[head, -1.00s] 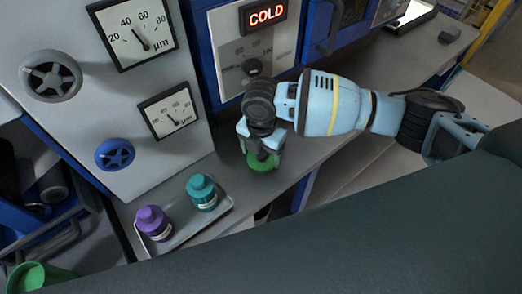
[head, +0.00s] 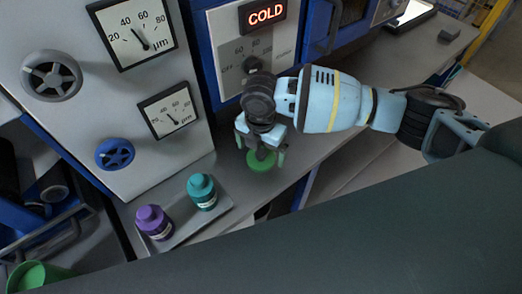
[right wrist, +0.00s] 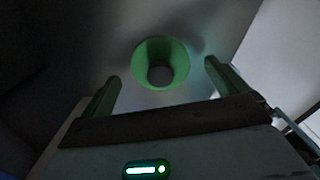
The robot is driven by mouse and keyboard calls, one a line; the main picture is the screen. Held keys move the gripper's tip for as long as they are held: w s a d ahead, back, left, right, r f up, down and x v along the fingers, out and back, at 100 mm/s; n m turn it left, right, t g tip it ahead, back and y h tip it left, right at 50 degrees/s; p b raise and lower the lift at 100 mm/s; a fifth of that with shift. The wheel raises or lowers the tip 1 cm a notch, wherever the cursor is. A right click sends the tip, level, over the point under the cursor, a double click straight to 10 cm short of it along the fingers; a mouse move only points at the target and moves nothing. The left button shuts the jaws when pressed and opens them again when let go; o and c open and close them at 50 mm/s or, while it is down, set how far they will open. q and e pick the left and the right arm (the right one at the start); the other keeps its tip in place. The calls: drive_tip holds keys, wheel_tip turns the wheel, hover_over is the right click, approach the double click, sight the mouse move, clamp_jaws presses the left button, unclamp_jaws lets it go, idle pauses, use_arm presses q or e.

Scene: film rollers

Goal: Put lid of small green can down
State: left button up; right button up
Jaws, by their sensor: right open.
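The green lid (head: 261,163) lies on the grey counter in front of the machine. It also shows in the right wrist view as a round green ring (right wrist: 160,62) with a dark centre. My right gripper (head: 262,149) is open just above the lid, its fingers apart and clear of the lid. In the right wrist view the two green fingers of the gripper (right wrist: 160,88) stand on either side, with the lid beyond them. My left gripper is not in view. I cannot identify the small green can for sure.
A tray (head: 222,211) on the counter holds a purple bottle (head: 154,222) and a teal bottle (head: 202,192), left of the lid. A green open container (head: 38,277) is at the lower left. The machine front (head: 235,55) rises behind.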

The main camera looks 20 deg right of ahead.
sight(261, 152)
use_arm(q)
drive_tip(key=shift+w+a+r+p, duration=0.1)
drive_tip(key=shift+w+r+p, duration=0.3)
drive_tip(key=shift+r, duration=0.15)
use_arm(e)
wheel_tip(261, 152, up, 11)
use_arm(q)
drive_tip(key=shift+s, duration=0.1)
